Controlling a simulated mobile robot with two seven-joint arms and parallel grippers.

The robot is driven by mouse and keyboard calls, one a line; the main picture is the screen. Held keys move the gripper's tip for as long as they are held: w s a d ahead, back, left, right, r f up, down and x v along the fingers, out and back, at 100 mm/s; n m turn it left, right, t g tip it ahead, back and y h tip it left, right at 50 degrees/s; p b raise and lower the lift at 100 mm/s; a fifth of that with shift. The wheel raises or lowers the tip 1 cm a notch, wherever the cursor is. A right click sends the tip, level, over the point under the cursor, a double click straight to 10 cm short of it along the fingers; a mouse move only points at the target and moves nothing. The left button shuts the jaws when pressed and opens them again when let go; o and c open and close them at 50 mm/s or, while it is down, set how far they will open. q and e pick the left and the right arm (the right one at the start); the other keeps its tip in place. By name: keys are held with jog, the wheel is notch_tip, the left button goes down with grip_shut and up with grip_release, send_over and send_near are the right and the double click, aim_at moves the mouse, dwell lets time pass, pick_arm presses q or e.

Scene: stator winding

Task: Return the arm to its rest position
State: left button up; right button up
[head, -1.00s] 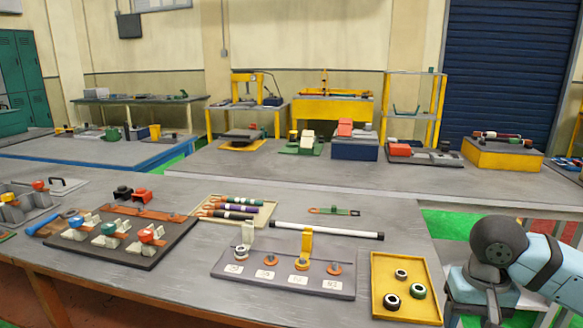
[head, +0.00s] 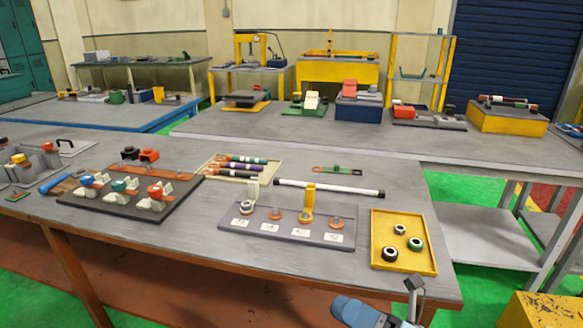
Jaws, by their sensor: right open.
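My right gripper (head: 414,286) shows small and dark at the bottom edge, right of centre, beside the table's front right corner. It is open, and I see nothing between its fingers. Part of my blue-grey right arm shows just left of it, cut off by the picture's lower edge. The yellow tray (head: 376,254) with several dark and green rings lies on the table just beyond the gripper, apart from it. My left gripper is out of view.
The grey labelled board (head: 265,236) with small orange-based parts lies left of the yellow tray. A white rod (head: 330,188) lies behind it. A dark fixture board (head: 110,207) is further left.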

jog(key=w+d+f+m+t+h, duration=0.15)
jog(key=f+m+t+h, duration=0.3)
jog(key=m, duration=0.45)
jog(key=d+f+m+t+h, duration=0.3)
jog(key=m+t+h, duration=0.2)
jog(key=m, duration=0.4)
jog(key=s+d+f+m+g+h, duration=0.25)
jog(key=s+f+m+h, duration=0.2)
jog(key=f+m, duration=0.5)
jog(key=s+d+f+m+g+h, duration=0.2)
jog(key=s+f+m+g+h, duration=0.3)
jog(key=f+m, duration=0.4)
pick_arm(q)
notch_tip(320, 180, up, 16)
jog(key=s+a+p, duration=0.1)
jog(key=p, duration=2)
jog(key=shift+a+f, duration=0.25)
pick_arm(e)
notch_tip(320, 180, up, 14)
jog(key=s+d+y, duration=0.1)
jog(key=s, duration=0.1)
jog(key=shift+s+d+t, duration=0.3)
jog(key=shift+s+t, duration=0.1)
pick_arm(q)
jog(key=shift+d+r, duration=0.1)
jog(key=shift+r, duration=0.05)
pick_arm(e)
jog(key=shift+n, duration=0.25)
